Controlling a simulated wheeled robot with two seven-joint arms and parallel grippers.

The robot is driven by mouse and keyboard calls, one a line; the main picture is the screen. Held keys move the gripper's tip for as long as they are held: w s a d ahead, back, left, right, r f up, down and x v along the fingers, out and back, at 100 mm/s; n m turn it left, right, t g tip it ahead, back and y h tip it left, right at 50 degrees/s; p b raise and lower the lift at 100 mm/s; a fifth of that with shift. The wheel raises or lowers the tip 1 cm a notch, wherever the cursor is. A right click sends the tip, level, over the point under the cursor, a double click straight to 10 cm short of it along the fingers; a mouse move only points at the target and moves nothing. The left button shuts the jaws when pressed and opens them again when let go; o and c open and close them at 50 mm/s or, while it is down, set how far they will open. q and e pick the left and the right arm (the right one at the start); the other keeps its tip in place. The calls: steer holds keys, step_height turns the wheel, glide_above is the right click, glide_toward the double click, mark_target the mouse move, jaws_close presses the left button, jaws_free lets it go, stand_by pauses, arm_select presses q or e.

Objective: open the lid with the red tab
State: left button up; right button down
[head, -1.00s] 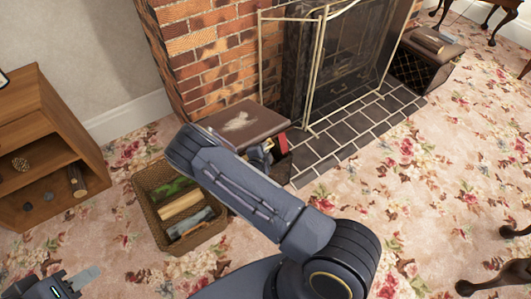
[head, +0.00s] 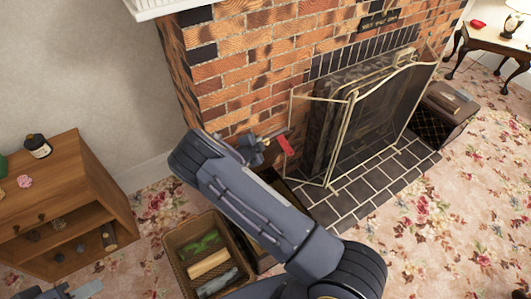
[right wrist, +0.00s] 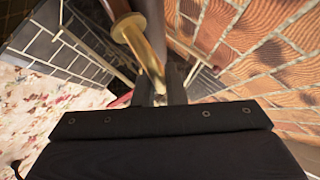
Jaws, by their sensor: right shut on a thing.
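A red tab (head: 285,145) shows just right of my right gripper (head: 268,140), against the brick beside the fire screen. The dark box (head: 290,200) stands below it, with a dark gap at its top. Its brown lid is mostly hidden behind my arm, so its exact angle cannot be told. In the right wrist view my right gripper (right wrist: 160,85) is shut on a brown and brass-coloured rod (right wrist: 135,35); I cannot tell whether it belongs to the lid. A bit of red shows by its left finger. Only part of my left gripper (head: 80,290) shows at the bottom left.
A brass-framed fire screen (head: 345,140) stands close to the right. A wicker basket (head: 168,240) with logs stands in front, and a wooden shelf unit (head: 85,185) is at the left. Another box (head: 440,112) is beyond the screen.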

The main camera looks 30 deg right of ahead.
steer(key=w, duration=0.2)
steer(key=w+r, duration=0.1)
steer(key=w+p, duration=0.1)
steer(key=w, duration=0.1)
steer(key=shift+w+a+r, duration=0.25)
steer(key=shift+w+r, duration=0.05)
steer(key=shift+w, duration=0.05)
steer(key=c, duration=1.5)
jaws_free()
steer(key=shift+s+f, duration=0.1)
steer(key=shift+s+a, duration=0.15)
steer(key=shift+s, duration=0.05)
steer(key=v, duration=0.7)
steer(key=shift+a+r, duration=0.15)
steer(key=shift+r, duration=0.15)
steer(key=shift+a, duration=0.1)
